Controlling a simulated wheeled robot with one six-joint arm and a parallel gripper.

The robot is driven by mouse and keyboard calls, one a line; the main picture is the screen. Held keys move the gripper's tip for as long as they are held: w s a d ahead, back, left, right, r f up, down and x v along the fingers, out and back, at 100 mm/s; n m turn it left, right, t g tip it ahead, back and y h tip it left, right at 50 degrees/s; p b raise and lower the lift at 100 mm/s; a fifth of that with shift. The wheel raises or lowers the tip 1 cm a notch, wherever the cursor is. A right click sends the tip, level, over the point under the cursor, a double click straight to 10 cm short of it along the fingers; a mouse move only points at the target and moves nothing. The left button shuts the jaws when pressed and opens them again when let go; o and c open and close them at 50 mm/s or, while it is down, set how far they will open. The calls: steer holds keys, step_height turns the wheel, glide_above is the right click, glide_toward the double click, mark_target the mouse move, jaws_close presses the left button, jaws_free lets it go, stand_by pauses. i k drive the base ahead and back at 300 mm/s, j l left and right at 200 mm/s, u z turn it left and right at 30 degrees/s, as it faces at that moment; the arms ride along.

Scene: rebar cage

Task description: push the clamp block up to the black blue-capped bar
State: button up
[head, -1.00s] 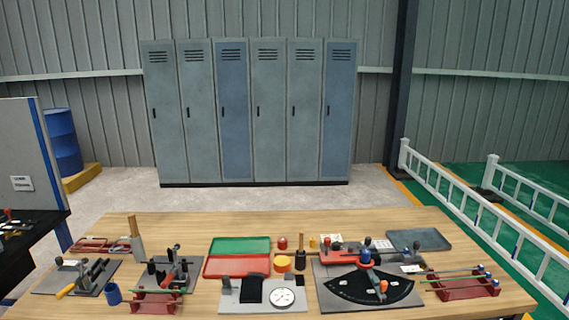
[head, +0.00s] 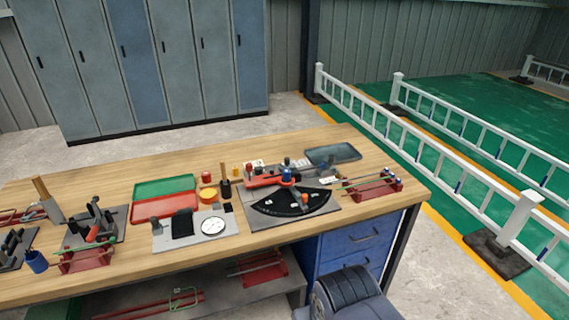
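A red rack (head: 372,187) stands near the right end of the bench in the head view. It carries thin bars, one of them greenish, with small blue caps (head: 398,184) at their right ends. The bars are too small to tell which is black. I cannot single out the clamp block at this distance. A black block (head: 182,223) sits on a grey plate (head: 165,242) beside a white dial. My gripper is not in view.
The wooden bench (head: 335,140) also holds a black fan-shaped plate (head: 290,203), red and green trays (head: 165,186), and a left red rack (head: 85,258). Blue drawers (head: 350,248) stand below. A white fence (head: 440,160) runs along the right.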

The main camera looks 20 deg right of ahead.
mark_target(292, 167)
steer(key=i+l, duration=0.15)
steer(key=i, duration=0.3)
steer(key=i+l, duration=0.15)
steer(key=i, duration=0.3)
steer(key=i+l, duration=0.15)
steer(key=i, duration=0.3)
steer(key=u, duration=0.05)
